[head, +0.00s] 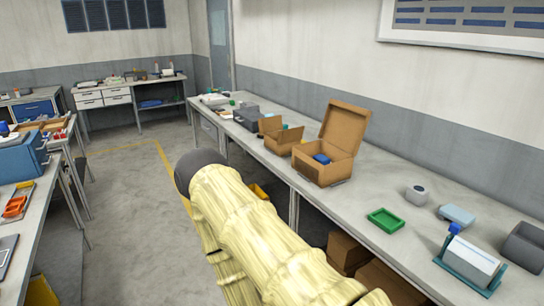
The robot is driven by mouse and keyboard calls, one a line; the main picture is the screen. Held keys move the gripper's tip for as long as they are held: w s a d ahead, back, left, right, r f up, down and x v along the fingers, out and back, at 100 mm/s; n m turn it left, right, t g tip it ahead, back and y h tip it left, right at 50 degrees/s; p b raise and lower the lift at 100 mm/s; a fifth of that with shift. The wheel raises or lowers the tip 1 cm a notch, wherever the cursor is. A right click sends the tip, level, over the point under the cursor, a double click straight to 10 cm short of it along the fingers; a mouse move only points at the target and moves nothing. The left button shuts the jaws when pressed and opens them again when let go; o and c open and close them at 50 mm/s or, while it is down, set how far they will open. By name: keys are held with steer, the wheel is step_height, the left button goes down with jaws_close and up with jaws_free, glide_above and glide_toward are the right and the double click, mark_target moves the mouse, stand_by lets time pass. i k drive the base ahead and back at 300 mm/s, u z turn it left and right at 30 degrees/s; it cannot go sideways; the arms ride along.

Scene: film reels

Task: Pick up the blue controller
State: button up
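I cannot tell which thing is the blue controller. Several small blue things are on the long right bench: a blue item (322,158) inside an open cardboard box (320,174), a pale blue rounded block (457,214) lying flat near the right end, and a small bright blue piece (454,229) at the upper left of a white and teal device. My arm, in a pale yellow cover with a dark rounded end, crosses the lower middle. No gripper fingers show. My gripper is not seen near any of these things.
The long bench (375,190) also holds a green tray (386,220), a small grey device (416,195), a white and teal device (472,259) and a grey bin (525,246). Cardboard boxes (347,252) stand under it. Another cluttered bench is at left. Floor between is open.

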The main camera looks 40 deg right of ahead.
mark_target(323, 160)
steer(key=z, duration=0.2)
steer(key=i, duration=1.15)
steer(key=z, duration=0.65)
